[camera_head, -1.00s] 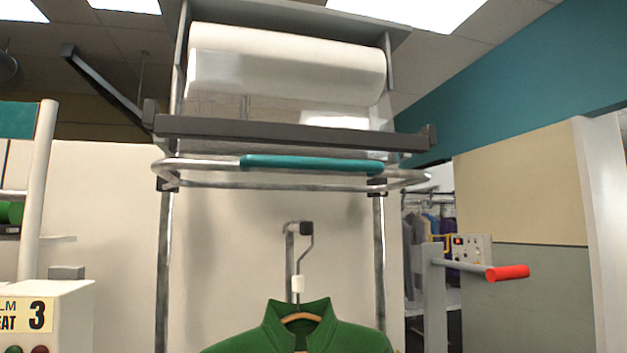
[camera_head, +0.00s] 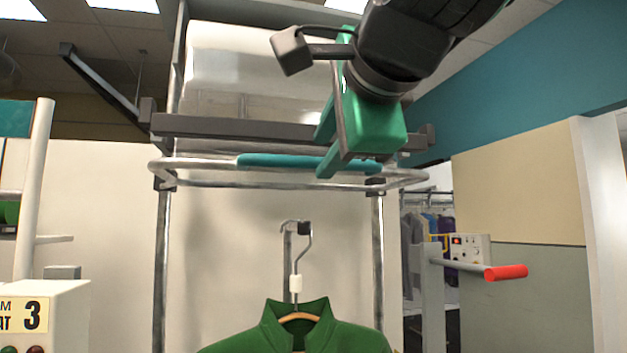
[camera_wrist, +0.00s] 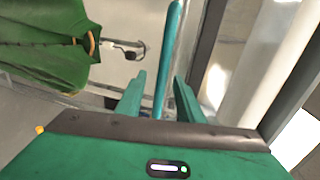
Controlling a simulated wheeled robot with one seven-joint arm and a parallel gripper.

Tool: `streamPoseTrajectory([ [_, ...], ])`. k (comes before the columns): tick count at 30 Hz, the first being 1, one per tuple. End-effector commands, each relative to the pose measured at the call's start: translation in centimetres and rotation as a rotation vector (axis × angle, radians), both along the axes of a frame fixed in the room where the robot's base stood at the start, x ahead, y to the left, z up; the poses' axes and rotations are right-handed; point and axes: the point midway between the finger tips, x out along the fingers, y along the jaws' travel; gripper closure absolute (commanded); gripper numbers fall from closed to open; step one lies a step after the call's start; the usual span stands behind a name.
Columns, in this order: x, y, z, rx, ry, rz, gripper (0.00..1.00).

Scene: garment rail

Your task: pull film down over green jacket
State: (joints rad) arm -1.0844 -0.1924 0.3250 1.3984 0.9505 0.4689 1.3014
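The green jacket (camera_head: 295,335) hangs on a hanger below the rail frame; it also shows at the upper left of the wrist view (camera_wrist: 45,40). The clear film (camera_head: 215,103) comes off a white roll (camera_head: 225,60) above a dark cross bar. A metal hoop (camera_head: 200,164) with a teal grip (camera_head: 285,161) stands below that bar. My gripper (camera_head: 322,152) is open at the right part of the grip. In the wrist view the teal grip (camera_wrist: 168,50) runs between my two fingers, with a gap showing on each side. The film's lower edge is hard to make out.
The dark cross bar (camera_head: 230,128) lies just above the hoop. Metal uprights (camera_head: 162,260) stand at both sides. A lever with a red handle (camera_head: 505,272) is at the right. A white box marked 3 (camera_head: 60,315) is at lower left.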

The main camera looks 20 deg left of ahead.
Motion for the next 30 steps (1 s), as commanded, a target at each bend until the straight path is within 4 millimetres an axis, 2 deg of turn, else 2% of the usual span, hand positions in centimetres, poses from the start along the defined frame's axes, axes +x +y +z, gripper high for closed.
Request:
streamPoseTrajectory([
  [5,0.9,0.9,0.2,0.013,-0.003,0.0,0.66],
  [15,5.8,3.8,-1.0,0.01,-0.002,0.0,0.66],
  [21,8.0,5.1,-1.5,0.011,-0.002,-0.001,0.66],
  [30,8.9,5.6,-1.7,0.012,-0.003,-0.001,0.66],
])
